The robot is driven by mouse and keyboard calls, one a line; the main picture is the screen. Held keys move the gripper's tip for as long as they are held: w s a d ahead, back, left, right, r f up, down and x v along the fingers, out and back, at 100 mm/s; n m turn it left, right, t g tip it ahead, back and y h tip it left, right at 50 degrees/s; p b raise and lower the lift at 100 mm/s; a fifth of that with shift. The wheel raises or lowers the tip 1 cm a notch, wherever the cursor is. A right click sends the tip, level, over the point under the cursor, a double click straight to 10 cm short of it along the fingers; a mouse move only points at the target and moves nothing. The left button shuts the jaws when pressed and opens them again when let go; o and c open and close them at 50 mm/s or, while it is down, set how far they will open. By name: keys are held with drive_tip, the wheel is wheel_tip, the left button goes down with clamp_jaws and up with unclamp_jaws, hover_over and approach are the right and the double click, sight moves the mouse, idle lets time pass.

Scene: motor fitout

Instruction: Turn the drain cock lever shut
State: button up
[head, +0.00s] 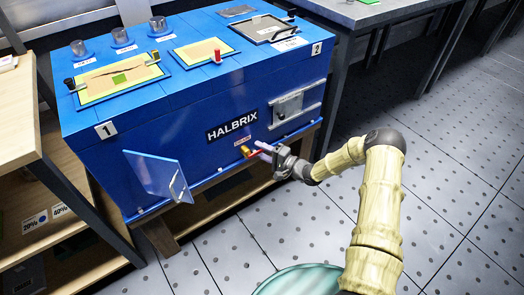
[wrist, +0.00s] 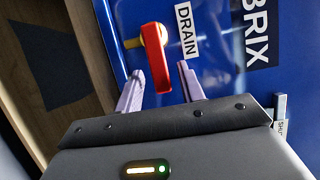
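The drain cock has a red lever (head: 254,153) on a brass fitting (head: 245,151), low on the front of the blue HALBRIX cabinet (head: 190,128). In the head view the lever points right from the fitting. In the wrist view the red lever (wrist: 156,65) hangs down from the brass fitting (wrist: 150,33), beside the white DRAIN label (wrist: 187,30). My gripper (head: 266,152) is at the lever's free end. In the wrist view my gripper (wrist: 160,77) has its pale fingers apart, one on each side of the lever's end.
A hinged blue flap (head: 158,175) with a handle sticks out at the cabinet's lower left. A clear-covered latch panel (head: 296,104) is above right of the drain. A wooden shelf unit (head: 30,185) stands at left. The tiled floor (head: 440,170) to the right is free.

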drive_tip(key=shift+r, duration=0.1)
drive_tip(key=p+v, duration=0.4)
drive_tip(key=v, duration=1.3)
drive_tip(key=shift+s+d, duration=0.1)
drive_tip(key=shift+d, duration=0.05)
